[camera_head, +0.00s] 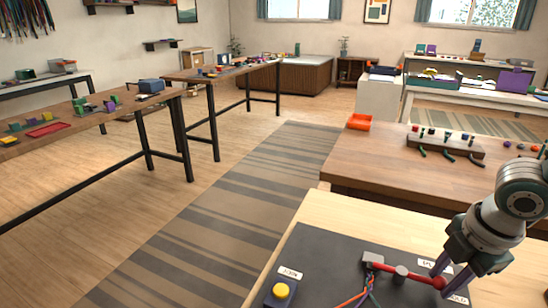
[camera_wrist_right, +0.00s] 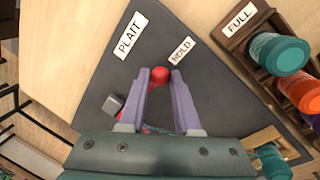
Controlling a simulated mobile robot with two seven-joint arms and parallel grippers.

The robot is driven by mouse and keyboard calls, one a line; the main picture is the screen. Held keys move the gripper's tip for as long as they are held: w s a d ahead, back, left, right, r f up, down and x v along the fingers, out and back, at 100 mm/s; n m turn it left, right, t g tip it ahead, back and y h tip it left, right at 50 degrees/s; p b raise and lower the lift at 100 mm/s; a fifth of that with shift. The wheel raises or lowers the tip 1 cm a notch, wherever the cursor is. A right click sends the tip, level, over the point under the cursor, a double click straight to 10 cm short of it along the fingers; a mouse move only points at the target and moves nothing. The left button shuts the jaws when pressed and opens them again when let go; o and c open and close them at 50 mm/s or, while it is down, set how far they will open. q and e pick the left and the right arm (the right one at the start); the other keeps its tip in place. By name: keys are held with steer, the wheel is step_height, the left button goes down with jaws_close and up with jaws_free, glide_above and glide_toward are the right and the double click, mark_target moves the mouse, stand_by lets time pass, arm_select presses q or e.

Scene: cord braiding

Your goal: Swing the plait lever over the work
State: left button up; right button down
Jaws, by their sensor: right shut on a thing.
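The plait lever (camera_head: 388,268) is a red bar with a round knob on the dark board at the lower right of the head view. My right gripper (camera_head: 441,282) reaches down from the right, its purple fingers shut on the knob. In the right wrist view the red knob (camera_wrist_right: 159,75) sits between the tips of my right gripper (camera_wrist_right: 160,78). The knob lies nearer the HOLD label (camera_wrist_right: 181,50) than the PLAIT label (camera_wrist_right: 131,35). Most of the bar is hidden by the fingers there. My left gripper is not in view.
A yellow button (camera_head: 281,290) on a grey box stands at the board's near left. Blue and red cords (camera_head: 358,297) run beside the lever. Coloured spools (camera_wrist_right: 280,55) stand in a rack marked FULL. A grey post (camera_wrist_right: 112,104) stands close to the fingers.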

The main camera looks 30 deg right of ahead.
steer(key=shift+w+d, duration=0.1)
stand_by(0.5)
steer(key=c, duration=0.6)
jaws_free()
steer(key=shift+c, duration=0.2)
steer(key=shift+r, duration=0.2)
step_height(320, 180, up, 9)
steer(key=s+p, duration=0.1)
steer(key=p, duration=0.2)
steer(key=shift+s+a+r, duration=0.15)
steer(key=shift+s+a, duration=0.2)
steer(key=shift+a, duration=0.05)
